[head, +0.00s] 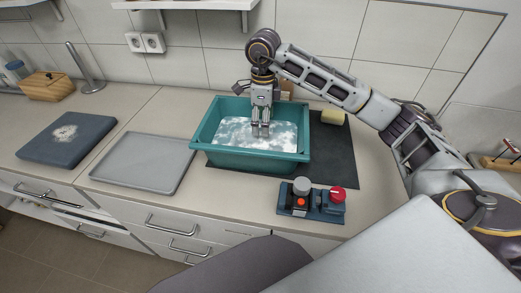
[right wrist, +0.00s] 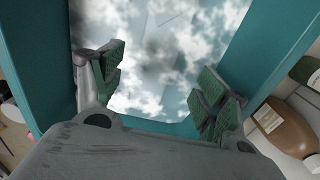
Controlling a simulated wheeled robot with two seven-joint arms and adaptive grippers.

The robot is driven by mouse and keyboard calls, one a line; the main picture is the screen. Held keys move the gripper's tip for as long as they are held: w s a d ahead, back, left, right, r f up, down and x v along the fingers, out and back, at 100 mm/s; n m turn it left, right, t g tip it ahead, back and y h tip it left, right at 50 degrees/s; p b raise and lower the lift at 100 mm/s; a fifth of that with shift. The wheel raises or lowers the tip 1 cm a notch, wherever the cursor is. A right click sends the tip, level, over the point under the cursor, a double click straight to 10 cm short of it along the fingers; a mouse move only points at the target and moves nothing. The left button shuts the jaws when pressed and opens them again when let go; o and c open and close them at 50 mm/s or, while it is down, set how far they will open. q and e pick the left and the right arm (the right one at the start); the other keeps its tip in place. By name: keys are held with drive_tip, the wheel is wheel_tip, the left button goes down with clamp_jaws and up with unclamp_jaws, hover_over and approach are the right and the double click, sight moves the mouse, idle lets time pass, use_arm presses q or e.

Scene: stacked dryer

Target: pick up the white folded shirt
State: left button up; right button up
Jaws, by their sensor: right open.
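I cannot make out a white folded shirt for certain in either view. A teal basin (head: 205,120) on the counter holds a white and grey cloudy surface (head: 235,136), which looks like foamy water; any cloth under it is hidden. My right gripper (head: 261,132) points down over the basin. In the right wrist view the right gripper (right wrist: 160,100) is open, its green-padded fingers wide apart with nothing between them, over the cloudy surface (right wrist: 155,45) and inside the basin's outline (right wrist: 45,75). My left gripper is not in view.
A flat grey tray (head: 140,165) lies left of the basin. A dark mat (head: 335,155) is under the basin, with a yellow sponge (head: 333,117). A control box (head: 311,203) with red knobs stands in front. A brown bottle (right wrist: 285,125) is close on the right.

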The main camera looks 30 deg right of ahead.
drive_tip(key=shift+f, duration=0.75)
drive_tip(key=shift+s+a+f, duration=0.1)
drive_tip(key=shift+s+f, duration=0.05)
drive_tip(key=shift+f, duration=2.05)
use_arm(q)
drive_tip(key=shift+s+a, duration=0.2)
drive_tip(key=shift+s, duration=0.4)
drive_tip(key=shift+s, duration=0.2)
